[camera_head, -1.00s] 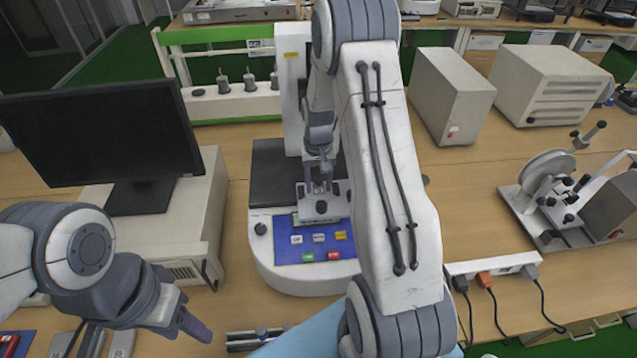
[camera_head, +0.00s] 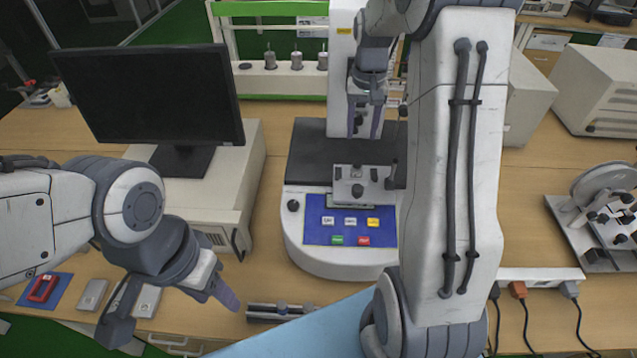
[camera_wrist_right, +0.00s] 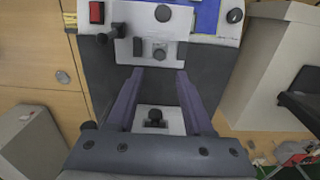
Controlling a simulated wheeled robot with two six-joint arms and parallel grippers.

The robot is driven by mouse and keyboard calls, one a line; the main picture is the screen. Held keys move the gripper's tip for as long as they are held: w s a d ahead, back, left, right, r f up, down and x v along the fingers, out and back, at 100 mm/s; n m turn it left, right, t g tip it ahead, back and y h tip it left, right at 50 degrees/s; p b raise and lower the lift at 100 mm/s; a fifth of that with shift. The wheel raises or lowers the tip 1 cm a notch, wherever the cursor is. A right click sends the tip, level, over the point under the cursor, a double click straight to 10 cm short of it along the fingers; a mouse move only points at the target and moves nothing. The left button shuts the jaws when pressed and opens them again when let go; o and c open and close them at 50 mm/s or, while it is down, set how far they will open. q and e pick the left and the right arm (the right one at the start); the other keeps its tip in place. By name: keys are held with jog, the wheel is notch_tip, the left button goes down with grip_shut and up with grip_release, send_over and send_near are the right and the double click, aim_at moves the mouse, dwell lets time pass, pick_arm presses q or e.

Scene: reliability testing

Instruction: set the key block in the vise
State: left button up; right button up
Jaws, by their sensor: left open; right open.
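The vise (camera_head: 348,174) is a small pale metal fixture with dark knobs on the tester, behind its blue key panel. It also shows at the top of the right wrist view (camera_wrist_right: 124,50). A small dark piece (camera_wrist_right: 160,51) sits at the vise there; I cannot tell for sure whether it is the key block. My right gripper (camera_head: 364,126) is open and empty, raised above and behind the vise; its two spread fingers show in the right wrist view (camera_wrist_right: 157,88). My left gripper (camera_head: 172,312) is open and empty above the front left bench.
The tester's column (camera_head: 341,75) stands close behind my right gripper. A monitor (camera_head: 150,95) is at left. A red piece (camera_head: 43,288) on a blue mat and grey flat blocks (camera_head: 92,295) lie front left. A metal rail (camera_head: 280,312) lies at the front. A pale cabinet (camera_head: 530,95) stands right.

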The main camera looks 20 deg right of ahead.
jog(key=s+a+r+n, duration=0.25)
jog(key=s+a, duration=0.25)
jog(key=a, duration=0.6)
jog(key=s+a+r+n, duration=0.1)
jog(key=s+a+n, duration=0.4)
jog(key=a, duration=0.6)
jog(key=s+a+n, duration=0.2)
jog(key=s+a, duration=0.1)
jog(key=s, duration=0.5)
jog(key=s+a+f+n+y, duration=0.1)
jog(key=s+a+n, duration=0.2)
jog(key=s, duration=0.5)
jog(key=shift+s+f, duration=0.25)
jog(key=shift+f, duration=0.05)
